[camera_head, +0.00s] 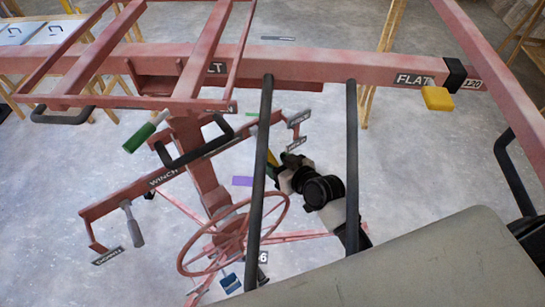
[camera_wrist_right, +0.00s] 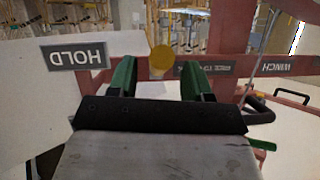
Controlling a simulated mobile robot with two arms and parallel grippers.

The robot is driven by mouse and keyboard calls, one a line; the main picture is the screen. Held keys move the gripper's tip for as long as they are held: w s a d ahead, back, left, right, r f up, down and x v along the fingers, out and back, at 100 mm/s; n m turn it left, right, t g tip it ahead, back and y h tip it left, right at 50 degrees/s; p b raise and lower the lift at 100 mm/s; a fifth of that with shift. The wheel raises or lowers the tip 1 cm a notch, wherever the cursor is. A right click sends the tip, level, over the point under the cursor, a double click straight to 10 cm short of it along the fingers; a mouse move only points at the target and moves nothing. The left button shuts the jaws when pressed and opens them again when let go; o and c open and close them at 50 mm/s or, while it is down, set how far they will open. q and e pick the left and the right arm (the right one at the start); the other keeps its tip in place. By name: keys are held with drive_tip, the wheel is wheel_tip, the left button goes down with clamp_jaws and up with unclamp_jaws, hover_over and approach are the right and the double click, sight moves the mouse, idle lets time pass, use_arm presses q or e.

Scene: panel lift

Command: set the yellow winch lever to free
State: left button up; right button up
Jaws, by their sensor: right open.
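The yellow winch lever shows in the right wrist view as a round yellow knob (camera_wrist_right: 162,62), seen nearly end-on between and beyond my fingertips. In the head view a small yellow part (camera_head: 273,157) of it shows beside a dark upright bar, partly hidden. My right gripper (camera_wrist_right: 160,75) is open, its two green fingers on either side of the knob in the picture; I cannot tell whether they touch it. A HOLD plate (camera_wrist_right: 75,56) appears upside down left of the fingers. In the head view two small plates (camera_head: 298,118) stand near the lever, too small to read. My left gripper is not in view.
The red lift frame has a WINCH beam (camera_head: 165,177) and a red handwheel (camera_head: 230,235) below. Two dark upright bars (camera_head: 352,150) flank my right arm. A separate yellow block (camera_head: 437,98) hangs near the FLAT label. Grey floor lies open around the frame.

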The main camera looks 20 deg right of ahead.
drive_tip(key=shift+x, duration=1.25)
drive_tip(key=shift+c, duration=0.3)
clamp_jaws()
